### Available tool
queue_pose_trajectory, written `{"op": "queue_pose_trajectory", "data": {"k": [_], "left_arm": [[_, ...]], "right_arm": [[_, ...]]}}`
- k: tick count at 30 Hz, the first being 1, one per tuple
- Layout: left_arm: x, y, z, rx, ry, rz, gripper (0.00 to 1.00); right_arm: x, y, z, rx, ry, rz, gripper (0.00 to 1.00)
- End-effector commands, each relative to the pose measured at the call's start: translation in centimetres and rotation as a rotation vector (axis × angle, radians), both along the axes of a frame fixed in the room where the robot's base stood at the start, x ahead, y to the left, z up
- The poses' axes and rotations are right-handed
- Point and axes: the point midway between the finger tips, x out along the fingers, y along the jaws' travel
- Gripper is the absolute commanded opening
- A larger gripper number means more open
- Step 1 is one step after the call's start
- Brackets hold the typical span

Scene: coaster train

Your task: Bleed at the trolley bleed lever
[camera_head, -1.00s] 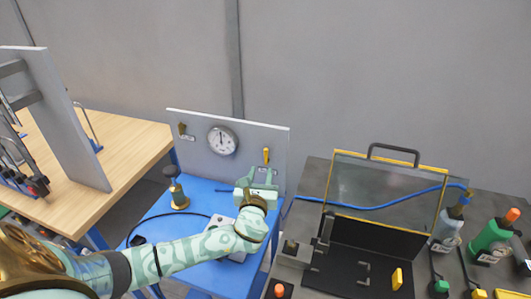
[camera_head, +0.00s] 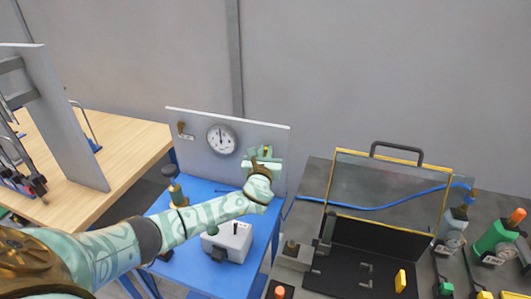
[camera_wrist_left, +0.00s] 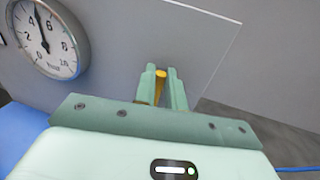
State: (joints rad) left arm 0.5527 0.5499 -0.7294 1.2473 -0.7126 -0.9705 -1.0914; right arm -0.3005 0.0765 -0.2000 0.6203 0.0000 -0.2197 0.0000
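The yellow trolley bleed lever (camera_wrist_left: 161,76) is on the right part of the grey panel (camera_head: 190,122) on the blue trolley. In the head view my left gripper (camera_head: 263,158) is up against the panel and covers most of the lever. In the left wrist view the two green fingers (camera_wrist_left: 162,88) stand close together, one on each side of the lever, and look shut on it. The lever's lower end and pivot are hidden behind the fingers. A round dial gauge (camera_head: 221,140) is left of the lever; its needle points nearly straight up. My right gripper is not in view.
The blue trolley top (camera_head: 215,192) carries a light grey box (camera_head: 228,240) and a brass-and-dark fitting (camera_head: 177,193). A dark bench (camera_head: 310,182) at right holds a clear-lidded case (camera_head: 385,190), a blue hose (camera_head: 375,207) and bottles. A wooden table (camera_head: 110,150) stands left.

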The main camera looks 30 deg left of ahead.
Motion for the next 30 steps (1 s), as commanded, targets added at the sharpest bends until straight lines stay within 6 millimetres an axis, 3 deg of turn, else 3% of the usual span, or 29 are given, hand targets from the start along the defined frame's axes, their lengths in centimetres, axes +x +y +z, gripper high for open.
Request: {"op": "queue_pose_trajectory", "data": {"k": [14,30], "left_arm": [[-0.1,0.4,0.0,-0.071,-0.016,0.001,0.0],[-0.7,2.8,-0.7,-0.512,-0.122,0.001,0.0]], "right_arm": [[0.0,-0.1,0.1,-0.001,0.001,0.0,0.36],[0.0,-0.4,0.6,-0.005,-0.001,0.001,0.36]]}}
